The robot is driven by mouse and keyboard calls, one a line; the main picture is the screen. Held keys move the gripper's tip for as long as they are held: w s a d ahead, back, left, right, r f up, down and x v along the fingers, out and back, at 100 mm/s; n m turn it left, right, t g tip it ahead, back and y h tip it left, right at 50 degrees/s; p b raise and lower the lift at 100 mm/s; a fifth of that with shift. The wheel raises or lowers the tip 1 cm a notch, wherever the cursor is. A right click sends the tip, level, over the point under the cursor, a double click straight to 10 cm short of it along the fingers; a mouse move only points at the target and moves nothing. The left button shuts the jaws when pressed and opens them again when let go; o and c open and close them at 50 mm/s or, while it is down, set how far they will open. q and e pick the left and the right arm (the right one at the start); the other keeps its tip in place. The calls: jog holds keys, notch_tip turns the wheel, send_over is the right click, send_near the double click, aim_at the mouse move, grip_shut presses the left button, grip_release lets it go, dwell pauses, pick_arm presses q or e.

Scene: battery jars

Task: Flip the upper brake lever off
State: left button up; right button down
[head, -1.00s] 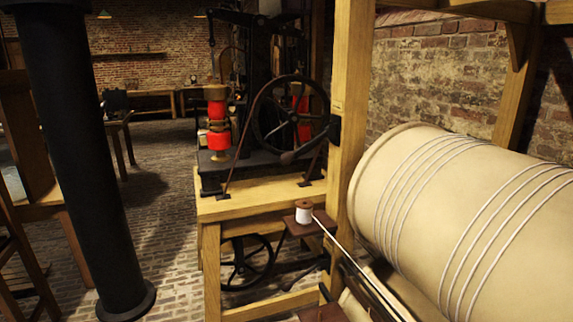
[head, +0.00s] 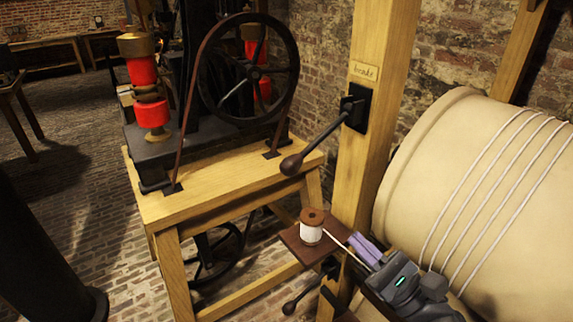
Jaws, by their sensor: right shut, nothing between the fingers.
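The upper brake lever (head: 318,145) is a dark rod on a black plate (head: 354,108) fixed to the wooden post, below a small label (head: 363,72). It slants down to the left and ends in a rounded brown knob (head: 291,165). A second, lower lever (head: 301,297) with a dark knob shows near the bottom of the post. My right gripper (head: 361,244) is shut and empty, low and to the right of the upper lever, close to the spool shelf and apart from both knobs. My left gripper is not in view.
A spool of white thread (head: 311,228) stands on a small brown shelf (head: 292,240). The large cream drum (head: 440,170) wound with cord fills the right side. A wooden bench (head: 215,190) carries a wheel (head: 247,75) and red coils (head: 148,85). A black column stands at lower left.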

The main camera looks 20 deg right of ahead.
aim_at(319, 139)
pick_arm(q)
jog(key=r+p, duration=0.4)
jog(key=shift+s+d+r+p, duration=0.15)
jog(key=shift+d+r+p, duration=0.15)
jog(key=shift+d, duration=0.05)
pick_arm(e)
jog(key=s+r+x, duration=0.1)
jog(key=r+x, duration=0.1)
jog(key=x, duration=1)
jog(key=shift+s+a+r, duration=0.25)
jog(key=shift+a+r, duration=0.05)
jog(key=shift+a, duration=0.15)
